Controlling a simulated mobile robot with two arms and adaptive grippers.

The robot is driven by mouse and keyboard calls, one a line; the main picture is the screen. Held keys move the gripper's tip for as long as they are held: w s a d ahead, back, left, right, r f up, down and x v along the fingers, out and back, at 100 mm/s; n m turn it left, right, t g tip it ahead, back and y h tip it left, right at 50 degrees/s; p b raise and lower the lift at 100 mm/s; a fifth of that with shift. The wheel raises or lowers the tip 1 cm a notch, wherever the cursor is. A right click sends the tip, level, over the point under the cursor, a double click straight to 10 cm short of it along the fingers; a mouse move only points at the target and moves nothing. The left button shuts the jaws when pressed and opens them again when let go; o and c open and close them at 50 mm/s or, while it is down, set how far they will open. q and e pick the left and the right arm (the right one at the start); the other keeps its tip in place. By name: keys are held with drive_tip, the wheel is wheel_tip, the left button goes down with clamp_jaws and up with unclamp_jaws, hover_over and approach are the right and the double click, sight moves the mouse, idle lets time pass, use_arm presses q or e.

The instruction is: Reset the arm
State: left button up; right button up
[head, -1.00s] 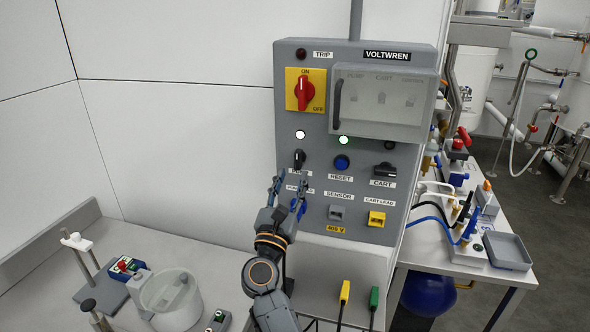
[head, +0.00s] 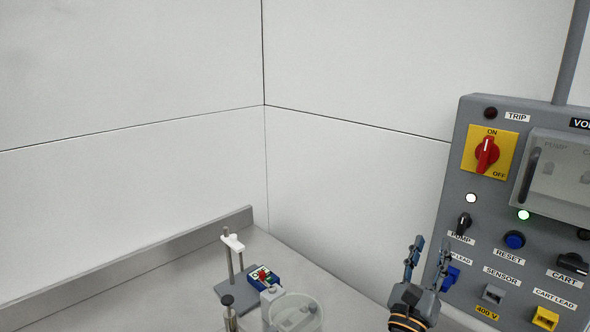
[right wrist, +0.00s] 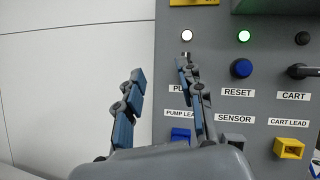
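My right gripper (head: 422,268) stands at the lower right of the head view, in front of the grey control panel's left edge. Its two fingers point up and are apart, with nothing between them. The right finger overlaps the panel (right wrist: 215,60) near the pump knob and the PUMP label. I cannot tell if it touches. The blue pump lead socket (right wrist: 181,135) is just beside that finger. My left gripper is in neither view.
The panel carries a red switch (head: 487,154) at ON, a blue reset button (head: 514,240), a grey sensor socket (head: 493,294) and a yellow socket (head: 545,318). A stand (head: 233,243) and a clear-lidded vessel (head: 296,312) occupy the bench (head: 345,290). White walls enclose the left.

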drive_tip(key=a+f+n+t+y, duration=0.2)
drive_tip(key=a+n+t+y, duration=0.4)
drive_tip(key=n+y, duration=0.65)
drive_tip(key=s+a+f+n+g+y, duration=0.45)
drive_tip(key=f+n, duration=0.25)
drive_tip(key=n, duration=0.3)
drive_tip(key=s+a+f+n+g+y, duration=0.35)
drive_tip(key=a+f+n+g, duration=0.25)
drive_tip(key=f+n, duration=0.3)
drive_tip(key=s+d+f+n+g+h, duration=0.4)
drive_tip(key=s+f, duration=0.3)
drive_tip(key=s, duration=0.4)
drive_tip(key=s+d+f+n+g+h, duration=0.2)
drive_tip(key=s+d+f+n+g, duration=0.35)
drive_tip(key=s, duration=0.65)
wheel_tip(320, 180, down, 26)
drive_tip(key=a+g+b, duration=0.1)
drive_tip(key=a+g, duration=0.1)
drive_tip(key=s+d+f+g+b, duration=0.1)
drive_tip(key=s+d+f, duration=0.2)
drive_tip(key=s+f, duration=1.4)
drive_tip(key=shift+s+f+n+g, duration=0.4)
drive_tip(key=shift+f, duration=0.55)
